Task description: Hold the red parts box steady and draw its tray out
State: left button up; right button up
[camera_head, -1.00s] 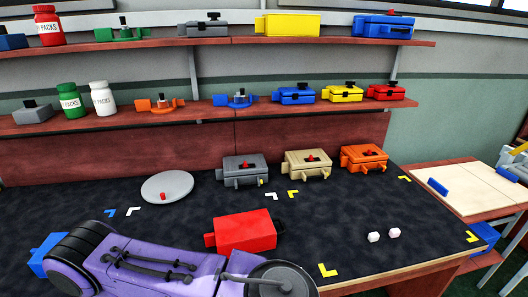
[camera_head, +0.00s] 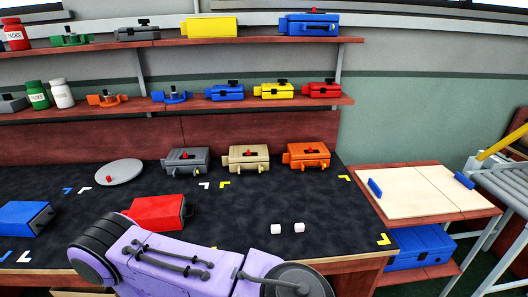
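The red parts box (camera_head: 158,212) lies on the dark bench mat, left of the middle in the head view. It is a plain red block with a dark part at its right end. No gripper fingers show, so neither of my grippers can be seen. I cannot tell the tray apart from the box.
A blue box (camera_head: 26,217) lies left of the red one. A grey disc (camera_head: 119,172) and grey, tan (camera_head: 249,158) and orange boxes stand behind. Two small white cubes (camera_head: 276,229) lie to the right. A side table (camera_head: 420,190) stands beyond the bench's right edge.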

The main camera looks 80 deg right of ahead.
aim_at(183, 216)
jog(key=u, duration=0.3)
jog(key=k, duration=0.45)
jog(key=z, duration=2.6)
